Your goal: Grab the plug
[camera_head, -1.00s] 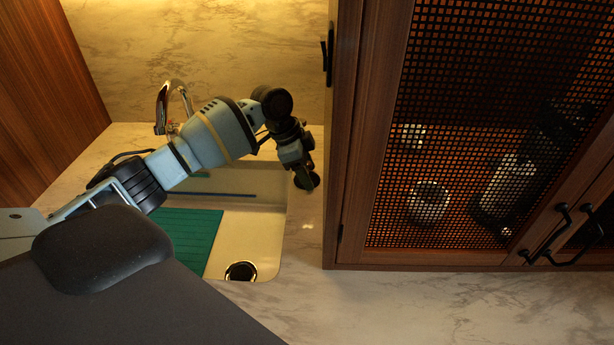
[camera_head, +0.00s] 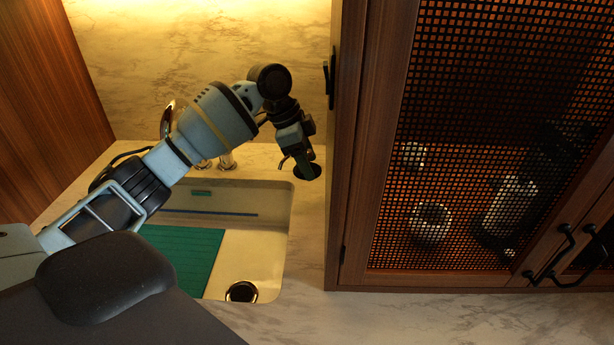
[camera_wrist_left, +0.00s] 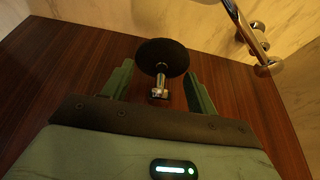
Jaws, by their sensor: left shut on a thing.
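The plug, a round black disc with a chrome stem, is at my left gripper's fingertips (camera_head: 303,162) in the head view. The dark disc (camera_head: 309,173) shows against the marble counter, right of the sink. In the left wrist view the plug (camera_wrist_left: 163,55) is between the two green fingers (camera_wrist_left: 160,82), with its stem pointing back towards the palm. My left gripper is shut on it. The plug appears held clear of the counter, though its height is hard to judge. My right gripper is not in view.
The white sink (camera_head: 262,258) has a drain (camera_head: 241,291), a teal mat (camera_head: 185,255) and a chrome tap (camera_head: 168,120) behind. A wooden mesh-door cabinet (camera_head: 352,150) stands close right of my gripper. The front counter (camera_head: 400,315) is clear.

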